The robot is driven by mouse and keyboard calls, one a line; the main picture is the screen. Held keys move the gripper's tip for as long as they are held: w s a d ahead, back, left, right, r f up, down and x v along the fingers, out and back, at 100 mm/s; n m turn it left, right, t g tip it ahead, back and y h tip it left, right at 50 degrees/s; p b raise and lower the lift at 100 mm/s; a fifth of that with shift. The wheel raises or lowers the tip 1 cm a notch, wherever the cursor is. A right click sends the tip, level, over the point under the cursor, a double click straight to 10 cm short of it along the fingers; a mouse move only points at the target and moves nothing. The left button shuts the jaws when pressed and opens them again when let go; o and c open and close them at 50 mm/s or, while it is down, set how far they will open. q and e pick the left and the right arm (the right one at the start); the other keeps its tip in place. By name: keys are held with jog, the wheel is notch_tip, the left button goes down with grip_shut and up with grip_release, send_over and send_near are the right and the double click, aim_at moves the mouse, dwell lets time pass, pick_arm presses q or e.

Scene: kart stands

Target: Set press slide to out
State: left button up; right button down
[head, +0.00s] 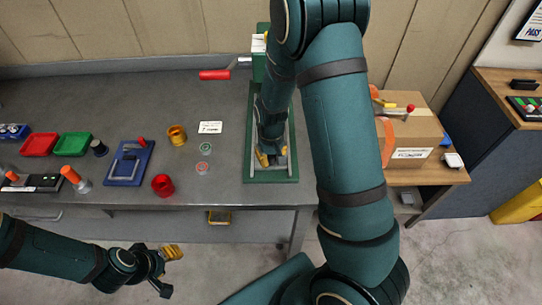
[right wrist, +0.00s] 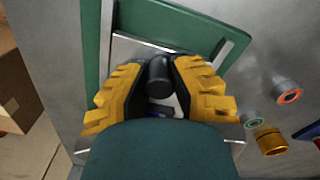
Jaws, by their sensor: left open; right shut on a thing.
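The press (head: 272,177) has a green base on the bench and a red-handled lever (head: 215,75) reaching left at its back. Its slide, a pale metal plate (right wrist: 127,48), lies between rails on the green base in the right wrist view. My right gripper (head: 270,157) is low over the front of the base. In the right wrist view its yellow fingers are shut on an upright black knob (right wrist: 160,76) at the slide. My arm hides much of the press. My left gripper (head: 170,271) is open and empty, in front of the bench.
Left of the press are a white card (head: 210,127), a gold cup (head: 177,135), a red cup (head: 162,185) and a blue fixture (head: 130,163). Red and green trays (head: 73,144) lie further left. A cardboard box (head: 412,135) stands right. Bench space behind the cups is clear.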

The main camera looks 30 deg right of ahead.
jog(key=shift+s+a+f, duration=0.1)
jog(key=shift+s+f, duration=0.05)
jog(key=shift+s, duration=0.15)
jog(key=c, duration=0.7)
grip_release()
jog(key=shift+c, duration=0.2)
jog(key=shift+w, duration=0.1)
jog(key=shift+r, duration=0.3)
notch_tip(320, 180, up, 12)
jog(key=shift+f, duration=0.2)
